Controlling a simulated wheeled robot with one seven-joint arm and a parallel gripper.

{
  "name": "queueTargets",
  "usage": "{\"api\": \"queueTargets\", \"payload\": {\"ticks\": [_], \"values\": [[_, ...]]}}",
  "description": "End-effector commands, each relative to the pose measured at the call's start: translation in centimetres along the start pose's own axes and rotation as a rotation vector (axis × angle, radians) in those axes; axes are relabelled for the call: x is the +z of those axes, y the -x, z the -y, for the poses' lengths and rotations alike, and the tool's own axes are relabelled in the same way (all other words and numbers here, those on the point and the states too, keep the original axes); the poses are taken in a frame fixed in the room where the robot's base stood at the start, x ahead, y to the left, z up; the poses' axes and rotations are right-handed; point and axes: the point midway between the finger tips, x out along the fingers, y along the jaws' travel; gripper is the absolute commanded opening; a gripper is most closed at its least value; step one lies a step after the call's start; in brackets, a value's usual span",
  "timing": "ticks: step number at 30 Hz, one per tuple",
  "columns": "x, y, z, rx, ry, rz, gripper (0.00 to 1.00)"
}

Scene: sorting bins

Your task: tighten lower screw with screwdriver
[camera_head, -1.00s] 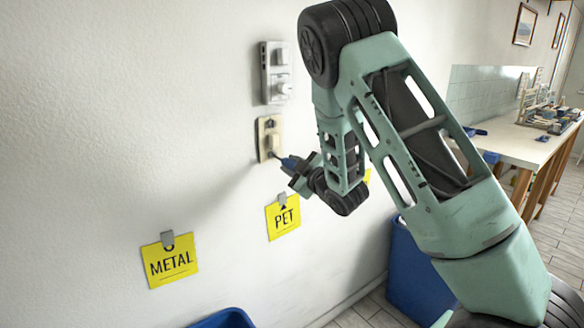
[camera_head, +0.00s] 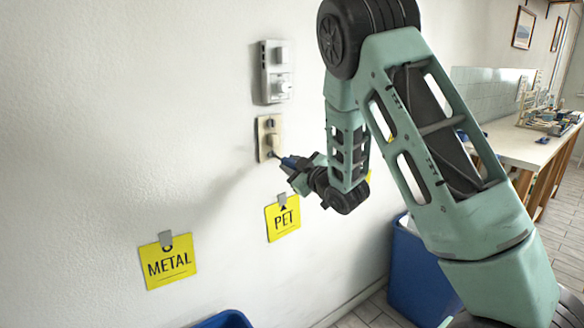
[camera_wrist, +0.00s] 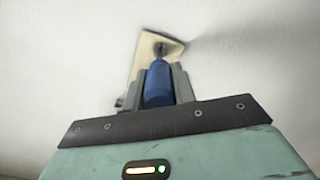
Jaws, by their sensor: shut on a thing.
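A beige switch plate (camera_head: 269,136) is on the white wall, below a grey switch panel. It also shows in the wrist view (camera_wrist: 144,55), tilted and blurred. My gripper (camera_head: 291,168) is shut on a screwdriver with a blue handle (camera_wrist: 159,84). The screwdriver (camera_head: 288,162) points at the lower part of the beige plate, and its tip is at or very near the plate. I cannot tell whether the tip sits in the screw. The lower screw itself is too small or hidden behind the tip.
The grey switch panel (camera_head: 276,72) is above the plate. Yellow PET (camera_head: 283,218) and METAL (camera_head: 168,262) signs hang on the wall below. Blue bins (camera_head: 415,275) stand on the floor. A workbench (camera_head: 520,148) with clutter is at the right.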

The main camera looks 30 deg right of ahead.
Motion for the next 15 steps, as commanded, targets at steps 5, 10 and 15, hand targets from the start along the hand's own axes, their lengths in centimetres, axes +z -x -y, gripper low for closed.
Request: {"api": "queueTargets", "payload": {"ticks": [5, 10, 15], "values": [[-0.01, 0.05, -0.01, 0.000, -0.001, 0.000, 0.00], [0.07, 0.48, 0.03, 0.000, -0.001, 0.000, 0.00], [-0.02, 0.86, -0.01, 0.000, -0.001, -0.001, 0.00]]}}
